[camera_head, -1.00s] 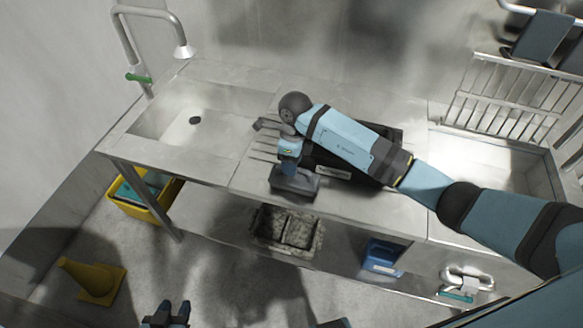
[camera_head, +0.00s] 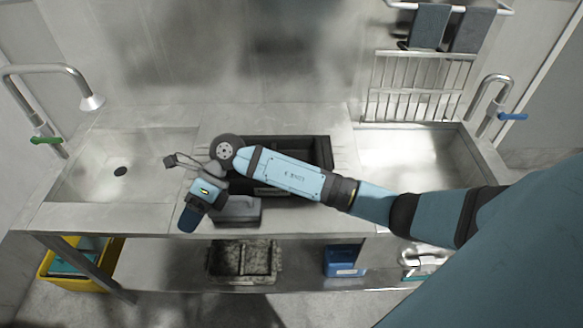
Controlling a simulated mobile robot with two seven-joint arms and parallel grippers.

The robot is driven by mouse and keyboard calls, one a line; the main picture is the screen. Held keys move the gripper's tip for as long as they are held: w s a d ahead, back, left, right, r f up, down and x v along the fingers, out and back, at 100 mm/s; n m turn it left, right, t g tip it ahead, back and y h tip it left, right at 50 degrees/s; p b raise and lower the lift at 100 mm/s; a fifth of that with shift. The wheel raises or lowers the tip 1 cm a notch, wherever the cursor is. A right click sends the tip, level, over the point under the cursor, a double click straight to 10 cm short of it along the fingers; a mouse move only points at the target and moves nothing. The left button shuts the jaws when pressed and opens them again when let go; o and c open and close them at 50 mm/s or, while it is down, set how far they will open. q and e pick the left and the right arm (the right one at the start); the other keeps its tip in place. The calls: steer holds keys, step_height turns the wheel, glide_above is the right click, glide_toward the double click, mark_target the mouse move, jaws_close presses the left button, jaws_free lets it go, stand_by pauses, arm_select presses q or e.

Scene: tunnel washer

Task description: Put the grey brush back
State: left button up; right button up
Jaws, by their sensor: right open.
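I cannot make out the grey brush with certainty. A dark grey, box-like object (camera_head: 240,211) sits at the counter's front edge, partly hidden by my right arm. I cannot tell if it is a brush or a small holder. My right gripper (camera_head: 188,219) is open, with dark fingers pointing down and left, just left of that object. I see nothing held between its fingers. A black tray (camera_head: 320,150) lies on the counter behind my right forearm, which hides much of its inside. My left gripper is out of view.
A sink with a green-handled tap (camera_head: 45,140) is at left, another basin (camera_head: 410,165) at right. A wire rack (camera_head: 415,88) and grey cloths (camera_head: 430,27) are behind. Below are a speckled tray (camera_head: 243,262), a blue box (camera_head: 343,262) and a yellow bin (camera_head: 60,275).

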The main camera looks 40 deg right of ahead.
steer(key=s+a+r+m+t+y, duration=0.3)
steer(key=s+a+m+y, duration=0.1)
steer(key=m+y, duration=0.35)
steer(key=s+d+f+m+t+h, duration=0.1)
steer(key=d+f+m+t+h, duration=0.4)
steer(key=m+t, duration=0.6)
steer(key=s+d+f+m+t+h, duration=0.1)
steer(key=d+f+m+t+h, duration=0.4)
steer(key=m, duration=1)
steer(key=s+d+f+m+g+h, duration=0.5)
steer(key=s+d+f+m, duration=0.4)
steer(key=s, duration=0.4)
step_height(320, 180, up, 9)
steer(key=p, duration=1)
steer(key=shift+w+a+f, duration=0.2)
steer(key=shift+w, duration=0.1)
steer(key=shift+m+y, duration=0.25)
